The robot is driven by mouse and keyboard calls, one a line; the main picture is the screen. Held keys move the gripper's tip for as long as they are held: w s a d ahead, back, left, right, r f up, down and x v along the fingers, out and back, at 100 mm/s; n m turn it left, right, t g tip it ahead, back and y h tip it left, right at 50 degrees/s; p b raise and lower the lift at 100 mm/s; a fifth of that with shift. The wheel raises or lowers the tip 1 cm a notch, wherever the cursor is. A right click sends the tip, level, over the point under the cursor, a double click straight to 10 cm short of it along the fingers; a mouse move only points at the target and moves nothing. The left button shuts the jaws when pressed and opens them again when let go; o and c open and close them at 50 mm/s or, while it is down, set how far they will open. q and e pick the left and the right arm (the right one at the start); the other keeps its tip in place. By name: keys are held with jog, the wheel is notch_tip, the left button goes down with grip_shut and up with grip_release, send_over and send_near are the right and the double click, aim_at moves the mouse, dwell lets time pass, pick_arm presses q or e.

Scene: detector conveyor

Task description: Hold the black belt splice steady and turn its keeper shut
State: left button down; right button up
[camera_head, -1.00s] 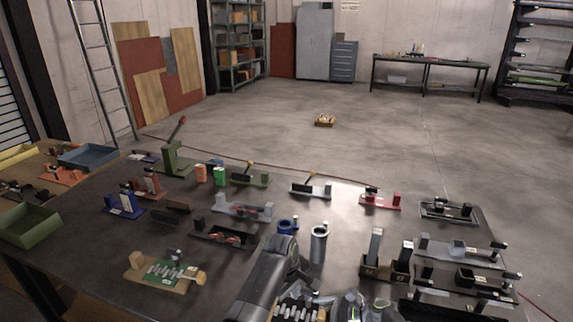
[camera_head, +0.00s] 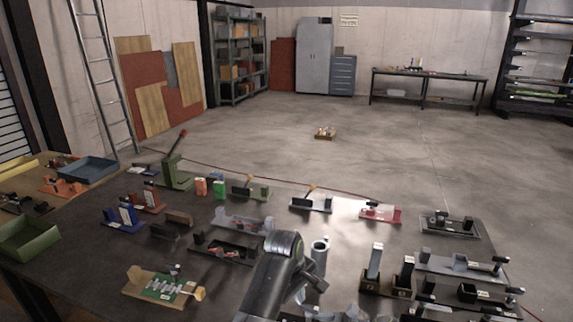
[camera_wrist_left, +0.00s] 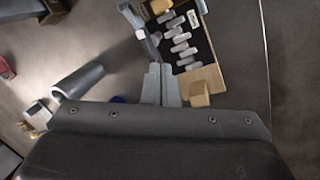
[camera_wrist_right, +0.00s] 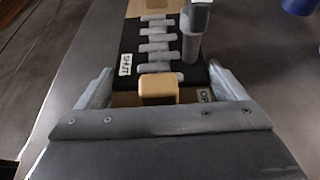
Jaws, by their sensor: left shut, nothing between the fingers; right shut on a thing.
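The black belt splice (camera_wrist_right: 150,50) lies on a wooden base, with a row of metal knuckles across it and SHUT and OPEN labels; it also shows in the left wrist view (camera_wrist_left: 183,42). Its pale keeper (camera_wrist_right: 192,45) stands at the side with the OPEN label, with a grey and dark head. My right gripper (camera_wrist_right: 163,88) is shut on the splice's base, its fingers on both sides of the tan end block. My left gripper (camera_wrist_left: 158,75) is shut and empty, its fingertips close to the keeper; whether they touch it I cannot tell.
A grey upright tube (camera_head: 320,252) stands just beyond my left arm. Several fixtures crowd the right side, including upright blocks (camera_head: 373,265). A blue tray (camera_head: 88,168) stands at the far left.

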aim_at(309, 315)
pick_arm(q)
jog(key=shift+s+d+f, duration=0.2)
jog(key=shift+s+f, duration=0.05)
jog(key=shift+f, duration=0.8)
jog(key=shift+s+d+f, duration=0.15)
jog(key=shift+s+f, duration=0.15)
jog(key=shift+f, duration=0.8)
jog(key=shift+s+d+f, duration=0.2)
jog(key=shift+s+f, duration=0.05)
jog(key=shift+f, duration=0.8)
jog(key=shift+w+d, duration=0.2)
jog(key=shift+w, duration=0.35)
jog(key=shift+w+a, duration=0.15)
jog(key=shift+a, duration=0.1)
jog(key=shift+w+a, duration=0.25)
jog(key=shift+a, duration=0.05)
jog(key=shift+w+a, duration=0.25)
jog(key=shift+w, duration=0.2)
jog(key=shift+w, duration=0.1)
jog(key=shift+a, duration=0.15)
